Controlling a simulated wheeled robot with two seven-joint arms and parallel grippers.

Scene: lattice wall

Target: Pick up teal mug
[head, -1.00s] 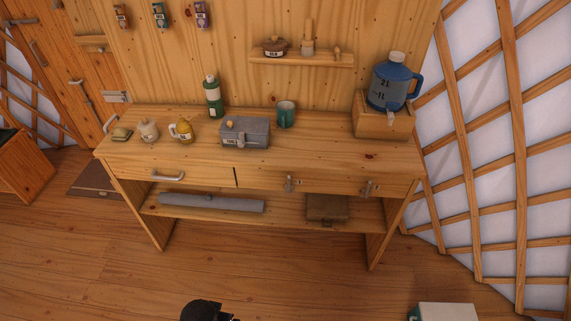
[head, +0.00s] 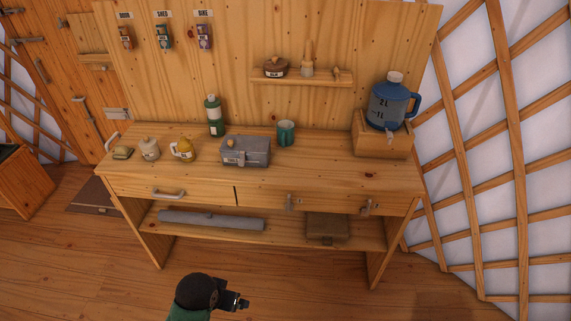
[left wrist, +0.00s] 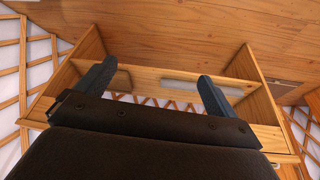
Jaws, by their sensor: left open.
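The teal mug (head: 286,133) stands upright on the wooden bench top, toward the back and right of the grey metal box, in the head view. My left gripper (head: 241,302) is low in front of the bench, well away from the mug. In the left wrist view my left gripper (left wrist: 155,85) shows two dark fingers spread apart with nothing between them. The mug does not show in the left wrist view. My right gripper is in neither view.
The grey box (head: 246,152) is left of the mug, and a green bottle (head: 214,116) stands behind it. A blue jug (head: 390,103) sits on a wooden stand (head: 383,144) at right. A small shelf (head: 301,80) hangs above the mug.

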